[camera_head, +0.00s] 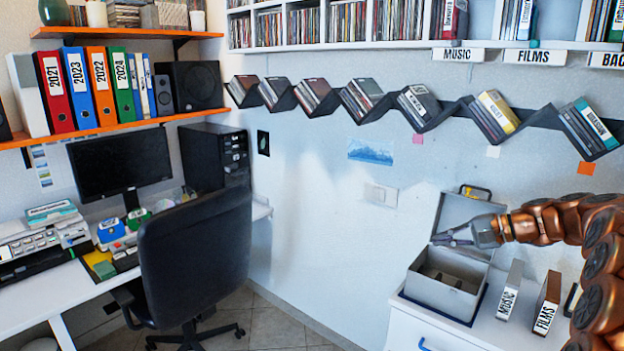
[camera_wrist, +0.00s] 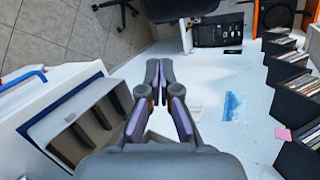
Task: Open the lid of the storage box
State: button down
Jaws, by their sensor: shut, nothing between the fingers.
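The grey storage box (camera_head: 440,298) stands on the white cabinet at the lower right in the head view. Its lid (camera_head: 458,208) is raised, standing up at the back and leaning toward the wall, with a dark handle (camera_head: 476,190) at its top. The box's open inside shows bare compartments. It also shows in the wrist view (camera_wrist: 45,130), at the left. My gripper (camera_head: 440,238) is in front of the raised lid, above the box opening. Its fingers are together and empty, also in the wrist view (camera_wrist: 160,68). Whether it touches the lid I cannot tell.
Disc cases labelled MUSIC (camera_head: 509,292) and FILMS (camera_head: 546,303) stand on the cabinet top (camera_head: 484,330) right of the box. A zigzag disc shelf (camera_head: 436,115) runs along the wall above. A black chair (camera_head: 195,255) and desk are at the left.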

jog(key=s+a+f+n+g+h, duration=0.2)
jog(key=s+a+g, duration=0.1)
jog(key=s+a, duration=0.7)
jog(key=s+a+f+n+g+h, duration=0.2)
jog(key=s+a+n+g, duration=0.1)
jog(key=s+a, duration=0.65)
jog(key=s+d+f+n+g+h, duration=0.1)
jog(key=s+d+f+n+h, duration=0.1)
jog(key=s, duration=1.1)
jog(key=s+d+f+n+g+h, duration=0.1)
jog(key=s+d+f+n+h, duration=0.1)
jog(key=s, duration=1.1)
notch_tip(320, 180, down, 3)
jog(key=d+h, duration=0.1)
jog(key=h, duration=0.1)
jog(key=shift+s+d+h, duration=0.25)
jog(key=shift+d+h, duration=0.15)
jog(key=c, duration=1.6)
grip_release()
jog(key=shift+s+d+f, duration=0.15)
jog(key=shift+s+d, duration=0.1)
jog(key=shift+s, duration=0.1)
jog(key=shift+c, duration=0.2)
jog(key=o, duration=0.3)
jog(key=shift+o, duration=0.5)
jog(key=shift+a, duration=0.15)
